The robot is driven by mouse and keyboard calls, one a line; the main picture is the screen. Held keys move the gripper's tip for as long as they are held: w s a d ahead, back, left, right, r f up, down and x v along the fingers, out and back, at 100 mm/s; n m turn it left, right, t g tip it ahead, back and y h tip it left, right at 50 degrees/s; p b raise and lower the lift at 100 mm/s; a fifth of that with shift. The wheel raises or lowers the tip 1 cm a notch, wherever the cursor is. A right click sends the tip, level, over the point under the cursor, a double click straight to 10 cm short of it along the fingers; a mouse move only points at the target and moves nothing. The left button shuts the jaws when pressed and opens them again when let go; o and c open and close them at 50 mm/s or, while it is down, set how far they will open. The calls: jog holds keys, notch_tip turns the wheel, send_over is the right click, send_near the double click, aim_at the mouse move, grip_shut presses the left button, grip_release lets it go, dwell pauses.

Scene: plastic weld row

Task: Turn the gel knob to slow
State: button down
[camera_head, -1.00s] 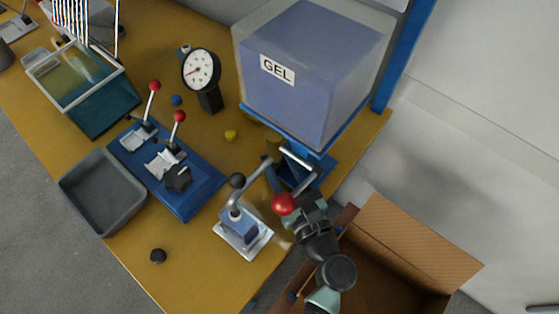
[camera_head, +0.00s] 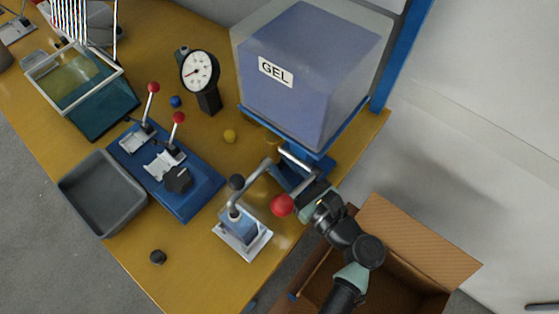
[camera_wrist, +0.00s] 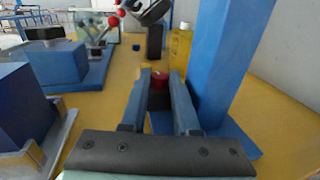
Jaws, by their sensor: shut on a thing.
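The gel tank (camera_head: 310,75) is a large clear box of bluish gel labelled GEL, on a blue stand (camera_head: 318,168). A red ball-shaped knob (camera_head: 282,205) sits low in front of the stand, at the tips of my gripper (camera_head: 302,196). In the wrist view, a red knob (camera_wrist: 160,79) shows between the fingertips of my gripper (camera_wrist: 160,84), which is shut on it. The fingers partly cover the knob, and no slow mark can be read.
A small press (camera_head: 240,235) with a black-ball lever stands just left of my gripper. A blue clamp base (camera_head: 190,200) with a black knob, a grey tray (camera_head: 100,195) and a dial gauge (camera_head: 200,72) are farther left. An open cardboard box (camera_head: 420,235) lies below right.

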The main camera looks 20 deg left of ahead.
dwell(0.3)
jog(key=c, duration=0.9)
grip_release()
